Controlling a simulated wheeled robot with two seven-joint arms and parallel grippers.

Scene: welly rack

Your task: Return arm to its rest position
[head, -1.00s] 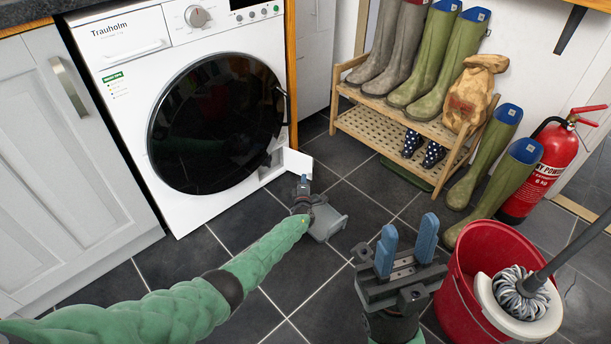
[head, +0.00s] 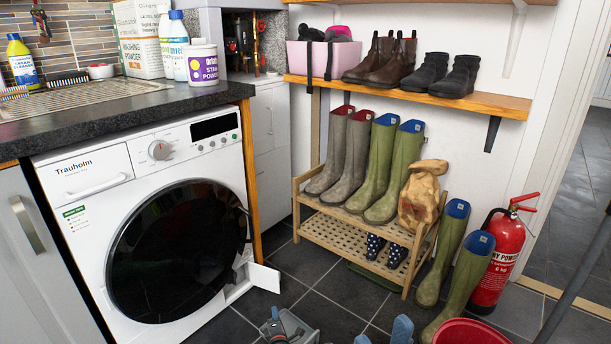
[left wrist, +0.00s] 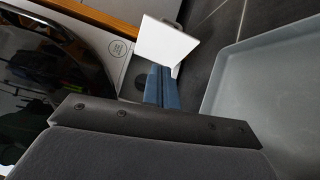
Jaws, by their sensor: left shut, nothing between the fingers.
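My left gripper (head: 275,318) is at the bottom edge of the head view, low in front of the washing machine (head: 90,220). In the left wrist view its blue fingers (left wrist: 161,88) are together with nothing between them. They are close to the machine's open white flap (left wrist: 165,40), which also shows in the head view (head: 262,277). A grey tray (head: 298,328) lies on the floor beside the gripper; it also shows in the left wrist view (left wrist: 265,95). My right gripper (head: 382,334) shows only its two blue fingertips, apart, at the bottom edge.
A wooden welly rack (head: 352,243) with boots stands against the wall. Green wellies (head: 464,283), a red extinguisher (head: 498,258) and a red bucket (head: 470,334) stand at the right. Dark floor tiles (head: 325,308) are clear between the machine and rack.

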